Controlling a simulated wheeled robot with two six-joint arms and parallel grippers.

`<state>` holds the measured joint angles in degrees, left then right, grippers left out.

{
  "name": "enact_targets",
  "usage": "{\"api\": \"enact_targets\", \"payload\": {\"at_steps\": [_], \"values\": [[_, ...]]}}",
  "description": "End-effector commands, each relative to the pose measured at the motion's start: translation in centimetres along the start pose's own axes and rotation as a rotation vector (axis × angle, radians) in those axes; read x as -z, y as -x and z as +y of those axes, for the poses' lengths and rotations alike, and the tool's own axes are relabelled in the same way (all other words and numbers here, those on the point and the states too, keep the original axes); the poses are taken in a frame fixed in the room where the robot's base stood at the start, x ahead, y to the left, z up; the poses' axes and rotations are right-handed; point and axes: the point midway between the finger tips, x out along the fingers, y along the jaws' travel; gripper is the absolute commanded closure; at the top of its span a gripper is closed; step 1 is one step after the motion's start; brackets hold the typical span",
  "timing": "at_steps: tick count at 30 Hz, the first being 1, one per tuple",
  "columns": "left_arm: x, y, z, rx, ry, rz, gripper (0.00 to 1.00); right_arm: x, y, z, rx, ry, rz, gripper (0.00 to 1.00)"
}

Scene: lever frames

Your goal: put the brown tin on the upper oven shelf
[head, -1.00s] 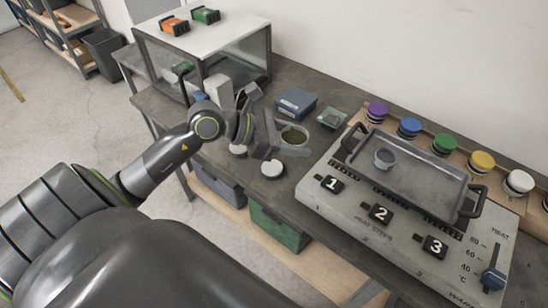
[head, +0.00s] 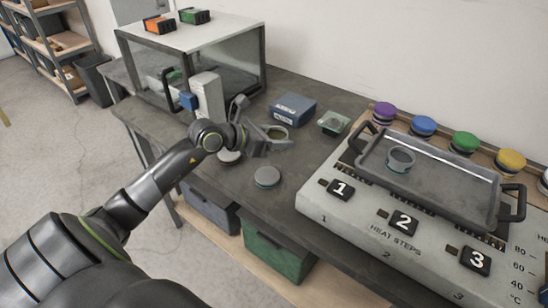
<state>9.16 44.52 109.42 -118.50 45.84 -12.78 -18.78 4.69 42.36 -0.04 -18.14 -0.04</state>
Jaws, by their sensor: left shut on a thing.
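A round open tin with an olive-brown inside (head: 278,132) is between the fingers of my left gripper (head: 272,139), which is shut on it over the bench. The fingers hide part of the tin, and I cannot tell how high it is above the bench. The oven (head: 190,38) is a glass-sided box with a white top at the back left. Its front has a dark handle and a white block with a blue part. Its shelves are hard to make out through the glass. My right gripper is not in view.
Two round lids or discs (head: 267,177) lie on the bench near the gripper. A blue box (head: 292,108) and a small green-topped clear box (head: 333,122) stand behind it. At right, a tray (head: 450,192) holding a grey tin (head: 400,160) sits on the numbered heater (head: 345,222).

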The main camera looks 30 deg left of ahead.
Motion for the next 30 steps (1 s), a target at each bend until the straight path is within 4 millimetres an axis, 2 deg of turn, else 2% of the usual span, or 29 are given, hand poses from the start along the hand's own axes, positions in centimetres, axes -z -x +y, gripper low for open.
{"api": "enact_targets", "payload": {"at_steps": [1, 13, 26, 27, 30], "values": [[0.9, -0.3, -0.1, 0.001, 0.005, 0.0, 0.74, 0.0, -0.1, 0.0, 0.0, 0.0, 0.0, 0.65], [5.2, -2.1, -0.1, 0.001, 0.002, 0.0, 0.74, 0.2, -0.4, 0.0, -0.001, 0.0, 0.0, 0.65], [5.8, -2.4, -0.1, 0.001, -0.001, -0.001, 0.74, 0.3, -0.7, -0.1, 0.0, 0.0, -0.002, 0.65], [5.8, -2.4, -0.1, 0.001, -0.002, -0.001, 0.46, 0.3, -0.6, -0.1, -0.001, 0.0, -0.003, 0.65], [5.7, -2.4, -0.1, 0.001, -0.001, 0.0, 0.33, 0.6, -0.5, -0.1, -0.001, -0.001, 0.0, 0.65]]}}
